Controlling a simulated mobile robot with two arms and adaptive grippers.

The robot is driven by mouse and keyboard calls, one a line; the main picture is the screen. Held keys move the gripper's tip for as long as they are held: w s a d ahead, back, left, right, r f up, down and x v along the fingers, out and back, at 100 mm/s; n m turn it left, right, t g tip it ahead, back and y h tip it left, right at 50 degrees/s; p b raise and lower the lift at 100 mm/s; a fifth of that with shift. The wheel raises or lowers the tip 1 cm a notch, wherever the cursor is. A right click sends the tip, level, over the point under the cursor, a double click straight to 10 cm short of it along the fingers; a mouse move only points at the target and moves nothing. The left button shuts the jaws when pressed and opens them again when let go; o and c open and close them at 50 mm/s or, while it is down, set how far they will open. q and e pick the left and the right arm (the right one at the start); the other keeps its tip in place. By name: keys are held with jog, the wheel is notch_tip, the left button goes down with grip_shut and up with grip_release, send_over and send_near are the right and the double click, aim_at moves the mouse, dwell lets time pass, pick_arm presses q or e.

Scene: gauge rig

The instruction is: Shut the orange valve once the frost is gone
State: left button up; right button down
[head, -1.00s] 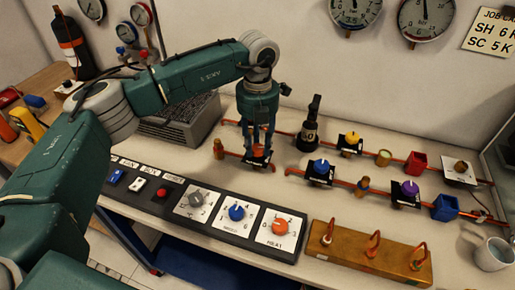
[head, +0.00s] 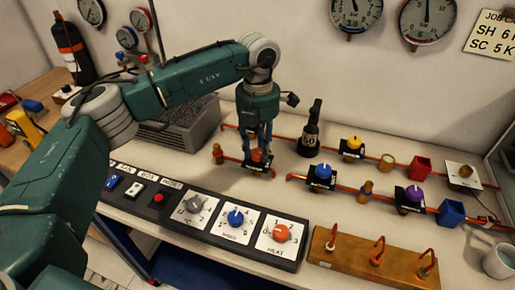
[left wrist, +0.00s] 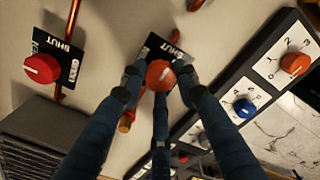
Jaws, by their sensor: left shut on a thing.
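Which way the knob points is not clear. The copper pipe (head: 232,158) beside it shows no clear white frost, though part is hidden by the gripper. My right gripper is not in view.
A red knob (left wrist: 41,69) on a similar plate is near in the left wrist view. Blue (head: 322,171), yellow (head: 353,143) and purple (head: 413,193) valves stand to the right. A control panel with an orange heat dial (head: 282,233) lies in front.

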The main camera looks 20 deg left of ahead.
aim_at(258, 151)
pick_arm(q)
jog(key=shift+w+r, duration=0.25)
jog(key=o, duration=1.2)
jog(key=shift+s+d+f, duration=0.1)
jog(key=shift+f, duration=0.05)
notch_tip(258, 151, up, 12)
